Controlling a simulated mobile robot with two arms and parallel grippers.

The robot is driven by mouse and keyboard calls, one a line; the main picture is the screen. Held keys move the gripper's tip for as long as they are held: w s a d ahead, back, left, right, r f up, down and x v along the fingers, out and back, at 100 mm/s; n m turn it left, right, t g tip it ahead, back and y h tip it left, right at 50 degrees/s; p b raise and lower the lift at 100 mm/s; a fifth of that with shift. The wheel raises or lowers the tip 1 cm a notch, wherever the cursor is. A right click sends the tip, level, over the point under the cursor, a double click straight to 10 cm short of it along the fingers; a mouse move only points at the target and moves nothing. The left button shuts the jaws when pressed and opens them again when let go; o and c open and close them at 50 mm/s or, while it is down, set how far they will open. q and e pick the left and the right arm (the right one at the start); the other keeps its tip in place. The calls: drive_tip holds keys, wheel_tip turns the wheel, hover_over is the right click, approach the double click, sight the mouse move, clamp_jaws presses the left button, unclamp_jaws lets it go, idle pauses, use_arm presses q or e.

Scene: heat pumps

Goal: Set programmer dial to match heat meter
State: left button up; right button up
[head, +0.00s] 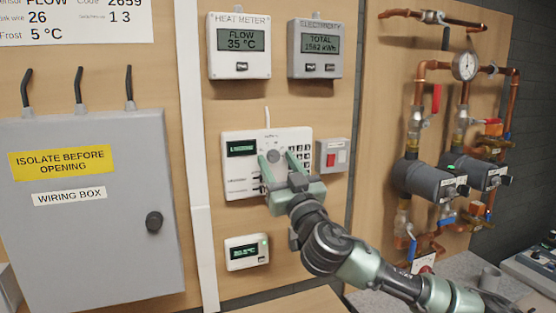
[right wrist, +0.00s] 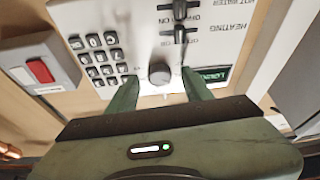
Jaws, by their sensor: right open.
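The white programmer (head: 238,183) is mounted on the wooden wall panel, with a small dark display, a keypad and a grey round dial (head: 273,156). The dial (right wrist: 159,73) also shows in the right wrist view, between my right gripper's fingers. My right gripper (head: 280,163) is open in front of the programmer, its fingers on either side of the dial; I cannot tell whether they touch it. The heat meter (head: 239,62) hangs above and reads FLOW 35 °C. The programmer's display (head: 241,148) is too small to read surely. My left gripper is not in view.
An electricity meter (head: 314,62) hangs beside the heat meter. A grey box with a red switch (head: 331,155) sits right of the programmer, close to my gripper. A small thermostat (head: 246,252) is below. A grey wiring box (head: 90,215) is left; copper pipes and pumps (head: 428,180) are right.

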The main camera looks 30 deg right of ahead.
drive_tip(key=shift+f, duration=0.1)
clamp_jaws()
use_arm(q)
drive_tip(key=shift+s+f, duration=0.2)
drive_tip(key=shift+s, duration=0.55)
